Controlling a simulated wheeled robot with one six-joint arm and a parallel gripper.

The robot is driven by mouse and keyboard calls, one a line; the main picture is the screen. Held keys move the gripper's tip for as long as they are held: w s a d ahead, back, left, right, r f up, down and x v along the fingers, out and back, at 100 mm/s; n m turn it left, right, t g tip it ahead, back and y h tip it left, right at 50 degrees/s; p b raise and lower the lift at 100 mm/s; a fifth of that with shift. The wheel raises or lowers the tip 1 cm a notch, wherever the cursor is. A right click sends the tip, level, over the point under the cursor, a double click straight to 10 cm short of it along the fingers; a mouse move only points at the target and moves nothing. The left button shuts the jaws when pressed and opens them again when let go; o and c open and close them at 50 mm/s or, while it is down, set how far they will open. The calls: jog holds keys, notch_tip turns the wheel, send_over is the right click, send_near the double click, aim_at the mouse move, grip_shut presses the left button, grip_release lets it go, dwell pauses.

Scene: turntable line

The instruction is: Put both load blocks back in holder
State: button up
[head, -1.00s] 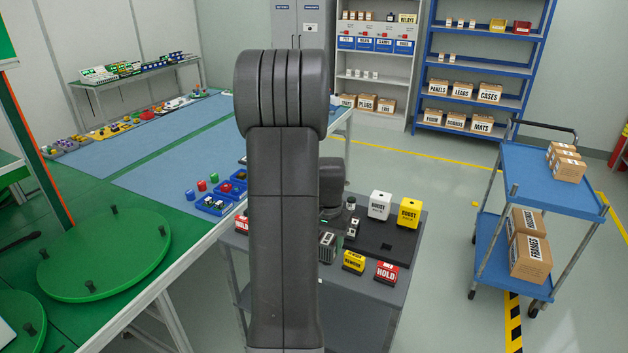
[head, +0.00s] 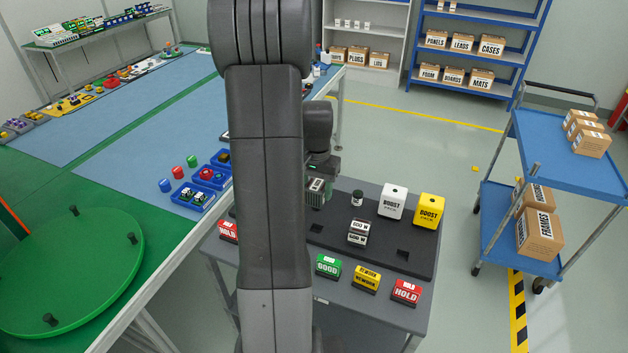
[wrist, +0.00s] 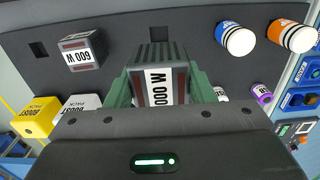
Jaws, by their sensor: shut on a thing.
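My gripper (head: 317,198) is shut on a dark ribbed load block (wrist: 160,85) whose white label reads "000 W", its first digit unclear; the block shows between the green fingers in the wrist view. In the head view the held block (head: 316,185) is over the left part of the dark holder board (head: 385,262). The other load block, marked "600 W" (head: 357,232), stands on the board to the right of my gripper; it also shows at upper left in the wrist view (wrist: 82,48). I cannot tell whether the held block touches the board.
White (head: 393,203) and yellow (head: 428,210) boost packs stand at the board's right back. Green GOOD (head: 328,266), yellow REWORK (head: 367,279) and red HOLD (head: 406,292) signs line the front. Square recesses (head: 403,253) show in the board. A blue cart (head: 560,150) stands right.

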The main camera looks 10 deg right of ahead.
aim_at(316, 210)
jog(key=shift+s+f+b, duration=0.2)
jog(key=shift+f+b, duration=0.15)
jog(key=shift+f, duration=0.1)
jog(key=shift+w+f+b, duration=0.1)
jog(key=shift+f+b, duration=2.2)
jog(key=shift+f, duration=1)
jog(key=shift+f+b, duration=1.05)
jog(key=shift+f, duration=0.25)
jog(key=o, duration=1.4)
notch_tip(316, 210, up, 14)
jog(key=shift+f+b, duration=0.1)
jog(key=shift+b, duration=0.35)
